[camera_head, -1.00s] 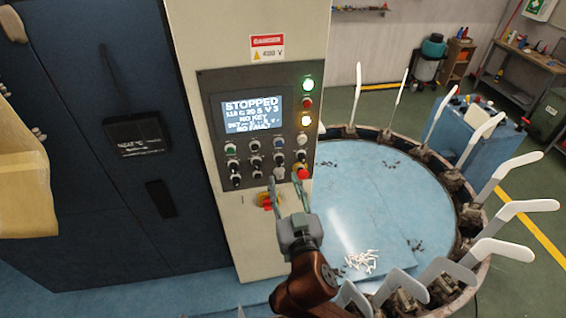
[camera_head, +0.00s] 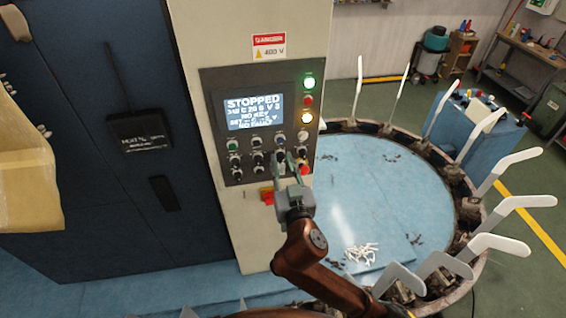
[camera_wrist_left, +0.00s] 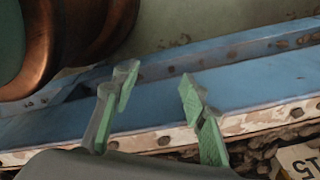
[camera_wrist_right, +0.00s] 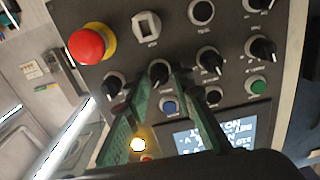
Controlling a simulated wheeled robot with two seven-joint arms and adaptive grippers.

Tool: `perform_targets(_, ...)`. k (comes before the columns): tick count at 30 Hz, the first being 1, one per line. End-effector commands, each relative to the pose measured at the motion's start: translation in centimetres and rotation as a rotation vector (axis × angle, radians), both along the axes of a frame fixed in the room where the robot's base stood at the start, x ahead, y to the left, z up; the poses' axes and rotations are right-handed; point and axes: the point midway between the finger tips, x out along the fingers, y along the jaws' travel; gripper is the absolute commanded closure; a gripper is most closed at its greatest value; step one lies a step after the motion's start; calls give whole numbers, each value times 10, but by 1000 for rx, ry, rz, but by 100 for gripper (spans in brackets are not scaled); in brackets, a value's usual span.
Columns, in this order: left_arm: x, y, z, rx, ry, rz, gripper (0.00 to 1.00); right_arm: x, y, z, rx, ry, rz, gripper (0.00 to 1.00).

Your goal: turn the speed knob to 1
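The control panel (camera_head: 212,95) stands on the cream machine front; its screen (camera_head: 252,112) reads STOPPED, with smaller lines hard to read. Several black knobs sit below the screen. In the right wrist view, my right gripper (camera_wrist_right: 164,77) has its green fingertips close on both sides of one black knob (camera_wrist_right: 159,72) in the row nearest the red stop button. The knob labels are unreadable. In the head view my right gripper (camera_head: 285,158) reaches the panel's lower right, its fingertips hiding part of it. My left gripper (camera_wrist_left: 157,85) is open and empty in the left wrist view.
The red emergency stop (camera_wrist_right: 88,45) and a white switch (camera_wrist_right: 147,27) are close to the right fingers. A blue button (camera_wrist_right: 168,106) lies between them. A round blue table (camera_head: 385,190) ringed by white sock boards is at the right. A blue rail (camera_wrist_left: 160,105) lies below the left gripper.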

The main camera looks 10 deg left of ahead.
Motion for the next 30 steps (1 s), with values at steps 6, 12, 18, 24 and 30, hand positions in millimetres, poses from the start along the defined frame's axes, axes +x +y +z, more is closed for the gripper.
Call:
perform_targets(6, -4, 0, 0, 0, 5, 0, 60, 0, 0, 0, 0, 0, 0, 94)
perform_targets(12, -4, 0, 0, 0, 5, 0, 60, 0, 0, 0, 0, 0, 0, 100)
perform_targets(18, -4, -1, 1, -1, 5, 0, 60, 0, 0, 0, -12, -5, 0, 100)
perform_targets(24, -4, -2, 5, -1, 5, 0, 60, 0, 0, 1, -77, -31, -1, 100)
perform_targets(30, -4, -2, 14, -1, 4, 0, 60, 0, 0, 1, -207, -85, 0, 100)
